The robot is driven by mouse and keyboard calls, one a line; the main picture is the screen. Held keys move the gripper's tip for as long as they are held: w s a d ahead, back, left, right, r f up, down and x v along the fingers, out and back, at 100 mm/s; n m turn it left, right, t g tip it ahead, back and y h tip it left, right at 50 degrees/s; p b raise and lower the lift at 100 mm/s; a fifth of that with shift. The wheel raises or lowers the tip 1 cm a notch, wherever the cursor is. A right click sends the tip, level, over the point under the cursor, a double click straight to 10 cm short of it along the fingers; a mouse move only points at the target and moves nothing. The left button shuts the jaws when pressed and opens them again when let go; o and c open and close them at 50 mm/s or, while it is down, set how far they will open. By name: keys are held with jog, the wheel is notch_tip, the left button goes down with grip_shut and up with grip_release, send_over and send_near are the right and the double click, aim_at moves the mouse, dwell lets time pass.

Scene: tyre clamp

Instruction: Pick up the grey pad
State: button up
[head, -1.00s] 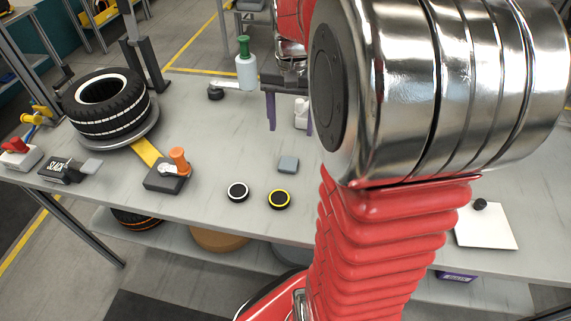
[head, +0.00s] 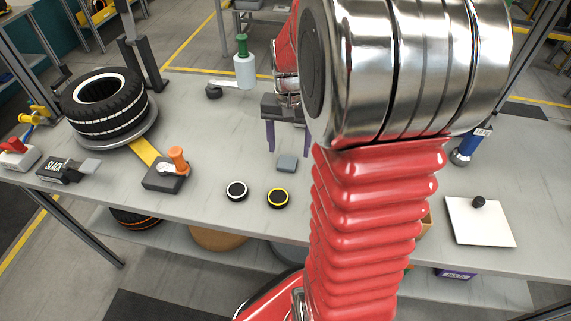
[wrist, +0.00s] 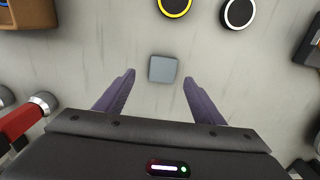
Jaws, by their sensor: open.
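The grey pad (head: 287,164) is a small flat square lying on the workbench, behind the yellow-ringed disc. In the wrist view the pad (wrist: 163,69) lies ahead of and between the fingertips, with space on both sides. My gripper (head: 288,151) is open and empty, with its purple fingers pointing down just behind the pad in the head view. The wrist view shows both fingers of my gripper (wrist: 159,74) spread wide. They do not appear to touch the pad. The exact height above the bench is hard to tell.
A yellow-ringed disc (head: 278,198) and a white-ringed disc (head: 237,191) lie near the pad. A block with an orange knob (head: 178,160) and a tyre (head: 105,103) stand left. A green-capped bottle (head: 244,65) stands behind. A white plate (head: 480,222) lies right.

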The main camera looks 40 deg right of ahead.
aim_at(287, 162)
jog(key=shift+w+a+f, duration=0.1)
jog(key=shift+f, duration=1.2)
jog(key=shift+w+a+f, duration=0.1)
jog(key=shift+f, duration=1.2)
jog(key=shift+c, duration=0.2)
jog(key=c, duration=1.1)
